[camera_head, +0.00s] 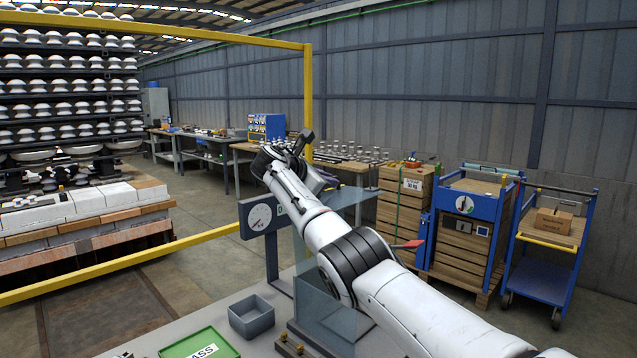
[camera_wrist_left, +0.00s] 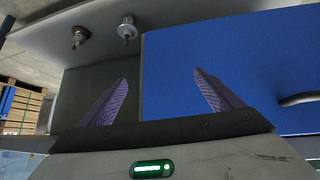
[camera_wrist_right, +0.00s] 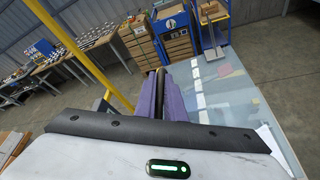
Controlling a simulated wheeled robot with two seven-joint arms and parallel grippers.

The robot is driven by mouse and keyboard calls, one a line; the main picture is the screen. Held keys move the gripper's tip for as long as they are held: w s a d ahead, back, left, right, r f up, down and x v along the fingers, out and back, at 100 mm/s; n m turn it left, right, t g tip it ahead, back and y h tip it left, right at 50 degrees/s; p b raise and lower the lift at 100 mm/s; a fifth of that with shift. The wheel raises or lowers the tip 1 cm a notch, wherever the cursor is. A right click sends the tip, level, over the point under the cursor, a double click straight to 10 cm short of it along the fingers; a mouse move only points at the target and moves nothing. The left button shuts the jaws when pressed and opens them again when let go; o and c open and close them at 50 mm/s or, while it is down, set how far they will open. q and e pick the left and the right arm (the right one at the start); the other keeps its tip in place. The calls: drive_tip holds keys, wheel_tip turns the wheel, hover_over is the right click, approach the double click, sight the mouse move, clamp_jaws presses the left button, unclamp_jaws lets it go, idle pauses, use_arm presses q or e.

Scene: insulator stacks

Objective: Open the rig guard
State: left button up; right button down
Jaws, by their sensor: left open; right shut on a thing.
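The rig guard looks like a clear panel (camera_head: 312,285) beside the gauge post, partly hidden behind my right arm. In the right wrist view a clear panel (camera_wrist_right: 232,105) lies to the right of my fingers. My right gripper (camera_head: 301,143) is at the far end of the right arm, above the bench. In the right wrist view its fingers (camera_wrist_right: 166,92) are closed together on a dark bar (camera_wrist_right: 152,84) near the panel's edge. My left gripper (camera_wrist_left: 160,98) is open and empty, facing a blue panel (camera_wrist_left: 235,65); it is outside the head view.
A round gauge (camera_head: 260,217) stands on a post. A grey bin (camera_head: 251,316) and a green tray (camera_head: 200,345) sit on the bench. A yellow frame (camera_head: 308,100) stands beyond. Blue trolleys (camera_head: 560,245) are at the right. Two metal fittings (camera_wrist_left: 127,28) show in the left wrist view.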

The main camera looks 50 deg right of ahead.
use_arm(q)
drive_tip(key=shift+w+a, duration=0.15)
use_arm(e)
drive_tip(key=shift+w+d+r, duration=0.1)
drive_tip(key=shift+w, duration=0.35)
use_arm(q)
drive_tip(key=shift+w+r, duration=0.1)
use_arm(e)
drive_tip(key=c, duration=2.1)
unclamp_jaws()
use_arm(q)
drive_tip(key=shift+w, duration=0.15)
use_arm(e)
drive_tip(key=shift+a+b, duration=0.7)
drive_tip(key=b+v, duration=0.2)
drive_tip(key=v, duration=0.6)
drive_tip(key=shift+w+a+r, duration=0.1)
use_arm(q)
wheel_tip(320, 180, down, 4)
use_arm(e)
drive_tip(key=shift+a+r, duration=0.2)
drive_tip(key=shift+a, duration=0.1)
